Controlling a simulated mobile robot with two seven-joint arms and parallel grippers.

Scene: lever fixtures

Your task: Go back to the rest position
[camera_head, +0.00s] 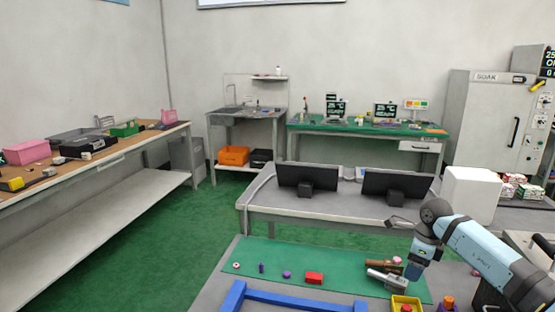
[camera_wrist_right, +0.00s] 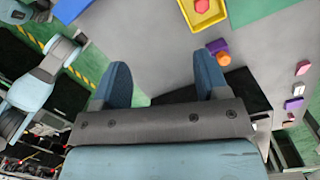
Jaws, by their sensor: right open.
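My right arm enters the head view from the right and bends downward. My right gripper (camera_head: 413,271) is at its lower end, over the right part of the green mat (camera_head: 335,260). In the right wrist view my right gripper (camera_wrist_right: 162,82) is open, its two blue fingers well apart with nothing held between them. A grey tabletop (camera_wrist_right: 165,45) shows beyond the fingers.
Near my right arm are a yellow tray (camera_head: 398,302) with a red piece and a purple block with an orange top (camera_head: 447,303). A red block (camera_head: 314,279) and a blue frame (camera_head: 290,297) lie left. Two dark monitors (camera_head: 307,177) stand behind. Green floor is clear at left.

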